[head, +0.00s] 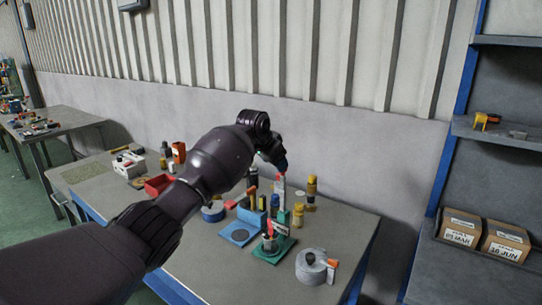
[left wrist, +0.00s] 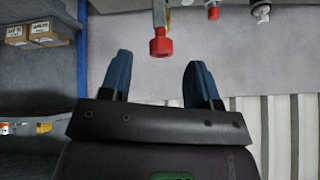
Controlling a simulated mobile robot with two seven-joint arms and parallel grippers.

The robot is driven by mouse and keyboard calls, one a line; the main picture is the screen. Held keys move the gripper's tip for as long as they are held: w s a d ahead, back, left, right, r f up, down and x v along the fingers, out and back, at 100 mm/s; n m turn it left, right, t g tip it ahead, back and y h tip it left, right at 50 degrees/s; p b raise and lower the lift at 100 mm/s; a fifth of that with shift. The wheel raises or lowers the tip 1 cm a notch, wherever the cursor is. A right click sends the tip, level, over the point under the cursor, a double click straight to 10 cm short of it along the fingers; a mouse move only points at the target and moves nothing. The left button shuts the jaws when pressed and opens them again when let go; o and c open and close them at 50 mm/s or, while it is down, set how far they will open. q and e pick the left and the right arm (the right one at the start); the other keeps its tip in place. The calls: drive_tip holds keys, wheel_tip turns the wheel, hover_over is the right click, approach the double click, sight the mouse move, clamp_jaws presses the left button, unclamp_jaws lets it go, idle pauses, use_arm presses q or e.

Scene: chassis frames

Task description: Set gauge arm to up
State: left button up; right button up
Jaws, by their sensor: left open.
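An upright pale arm with a red tip (head: 281,190) rises from a green base (head: 284,217) on the bench; it looks like the gauge arm. In the left wrist view its red knob (left wrist: 160,46) hangs from a pale bar, slightly beyond and between my fingertips. My left gripper (head: 281,163) is above and close to the red tip. In the left wrist view the left gripper (left wrist: 158,78) is open, with blue fingers apart and nothing between them touching. My right gripper is not in view.
A grey disc with an orange part (head: 312,267) stands at the front right. A green-based fixture (head: 272,249), a blue plate (head: 240,232) and yellow-capped bottles (head: 311,187) stand close by. A shelf with boxes (head: 482,235) is at the right; a corrugated wall is behind.

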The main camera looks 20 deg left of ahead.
use_arm(q)
drive_tip(key=shift+v, duration=1.35)
drive_tip(key=w+d+r+t+h, duration=0.1)
drive_tip(key=w+d+r+t, duration=0.15)
drive_tip(key=r+t, duration=0.5)
drive_tip(key=s+a+f+n+y, duration=0.1)
drive_tip(key=s+a+f+n, duration=0.1)
drive_tip(key=s+f, duration=1.3)
drive_tip(key=s+a+f+n+g+y, duration=0.1)
drive_tip(key=s+a+f, duration=0.3)
drive_tip(key=s+f, duration=1.1)
drive_tip(key=s+a+f+n+g+y, duration=0.1)
drive_tip(key=s+a+f+n, duration=0.2)
drive_tip(key=s+f, duration=1.2)
drive_tip(key=s+a, duration=0.1)
drive_tip(key=s, duration=0.4)
drive_tip(key=shift+y, duration=0.3)
